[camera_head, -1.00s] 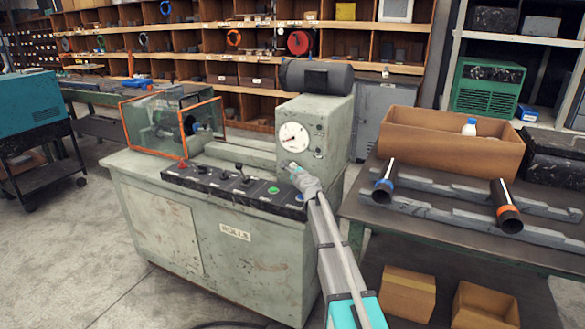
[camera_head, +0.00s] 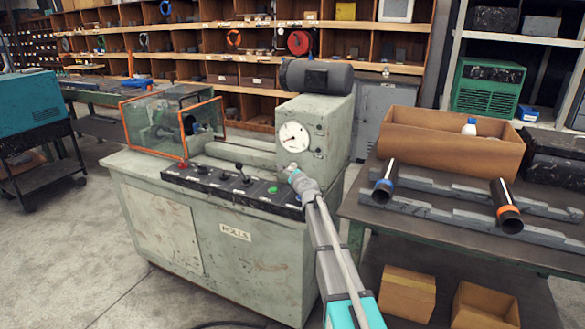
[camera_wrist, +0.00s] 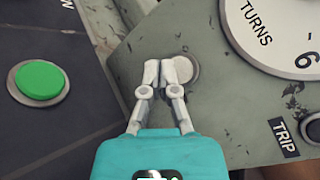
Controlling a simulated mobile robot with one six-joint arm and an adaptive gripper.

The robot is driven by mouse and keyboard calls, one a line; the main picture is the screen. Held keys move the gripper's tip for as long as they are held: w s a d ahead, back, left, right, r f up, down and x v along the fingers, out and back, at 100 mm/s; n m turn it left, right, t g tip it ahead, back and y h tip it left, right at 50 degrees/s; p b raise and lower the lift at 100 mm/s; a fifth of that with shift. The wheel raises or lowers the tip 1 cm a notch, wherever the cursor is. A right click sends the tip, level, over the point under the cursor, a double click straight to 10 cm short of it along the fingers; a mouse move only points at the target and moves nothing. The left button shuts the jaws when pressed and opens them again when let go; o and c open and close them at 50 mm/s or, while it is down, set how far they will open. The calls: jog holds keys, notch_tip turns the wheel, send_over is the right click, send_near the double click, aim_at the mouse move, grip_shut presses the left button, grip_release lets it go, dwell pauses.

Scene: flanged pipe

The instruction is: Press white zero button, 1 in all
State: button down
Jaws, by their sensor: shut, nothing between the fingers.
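The white round button (camera_wrist: 187,66) sits in a metal ring on the grey-green machine face, below the turns dial (camera_wrist: 275,35), in the wrist view. My gripper (camera_wrist: 167,71) is shut and empty, with its fingertips over the left part of the button. The frames do not show clearly whether the tips touch the button or how far it is pressed. In the head view my gripper (camera_head: 293,170) is at the machine face just below the dial (camera_head: 292,137), and it hides most of the button there.
A green button (camera_wrist: 39,82) is on the dark control panel (camera_head: 225,190) to the left, with levers and a red knob (camera_head: 183,165). A TRIP label (camera_wrist: 283,137) is on the right. A bench with two pipes (camera_head: 385,183) stands right of the machine.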

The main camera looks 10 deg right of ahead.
aim_at(285, 192)
jog(key=shift+s+a, duration=0.7)
jog(key=shift+s, duration=0.25)
jog(key=shift+s+a, duration=0.65)
jog(key=shift+s, duration=0.3)
jog(key=shift+s, duration=0.1)
